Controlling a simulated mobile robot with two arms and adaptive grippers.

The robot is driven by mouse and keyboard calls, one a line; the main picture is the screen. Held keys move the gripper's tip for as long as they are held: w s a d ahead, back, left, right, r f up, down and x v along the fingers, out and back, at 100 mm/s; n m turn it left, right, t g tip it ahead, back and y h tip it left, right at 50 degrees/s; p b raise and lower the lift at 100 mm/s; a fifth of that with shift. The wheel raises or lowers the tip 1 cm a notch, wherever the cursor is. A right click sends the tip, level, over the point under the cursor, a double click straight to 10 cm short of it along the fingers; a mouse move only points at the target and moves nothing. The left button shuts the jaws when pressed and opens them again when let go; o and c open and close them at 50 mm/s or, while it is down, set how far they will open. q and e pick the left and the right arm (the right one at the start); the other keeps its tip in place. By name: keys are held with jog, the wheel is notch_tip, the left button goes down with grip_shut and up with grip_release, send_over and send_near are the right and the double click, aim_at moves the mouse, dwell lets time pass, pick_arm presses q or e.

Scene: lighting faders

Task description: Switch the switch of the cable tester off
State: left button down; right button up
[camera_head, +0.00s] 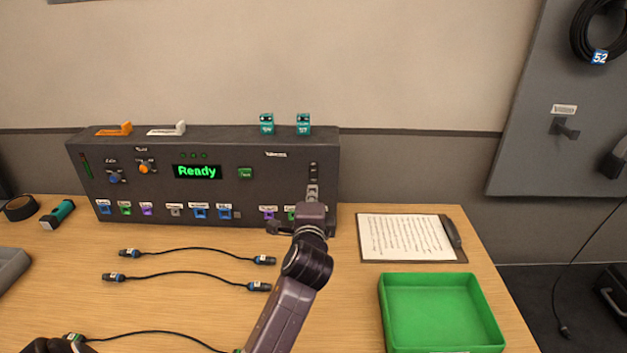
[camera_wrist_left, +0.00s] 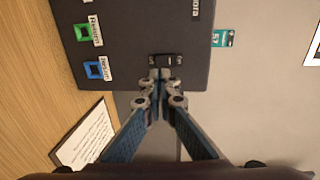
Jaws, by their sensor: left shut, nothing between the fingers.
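The cable tester (camera_head: 262,185) is a dark box standing at the back of the table, with a green lit "Ready" display (camera_head: 197,171). Its small black switch (camera_head: 314,168) is at the right end of the front panel. In the left wrist view the switch (camera_wrist_left: 166,60) has small pale labels on both sides, and I cannot tell its position. My left gripper (camera_head: 312,190) is shut and empty, with its fingertips (camera_wrist_left: 160,74) right at the edge of the switch. I cannot tell whether they touch it. My right gripper is not in view.
Several coloured sockets line the panel's lower edge. Cables (camera_head: 190,280) lie on the table in front. A clipboard (camera_head: 405,238) and a green tray (camera_head: 440,348) are at the right. Two teal tagged blocks (camera_head: 267,124) stand on the tester's top.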

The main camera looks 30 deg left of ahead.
aim_at(314, 177)
pick_arm(q)
jog(key=x, duration=0.5)
jog(key=shift+w+a+p, duration=0.2)
jog(key=shift+w+p, duration=0.15)
jog(key=shift+w+a+f, duration=0.1)
jog(key=shift+w+a, duration=0.25)
jog(key=shift+w, duration=0.2)
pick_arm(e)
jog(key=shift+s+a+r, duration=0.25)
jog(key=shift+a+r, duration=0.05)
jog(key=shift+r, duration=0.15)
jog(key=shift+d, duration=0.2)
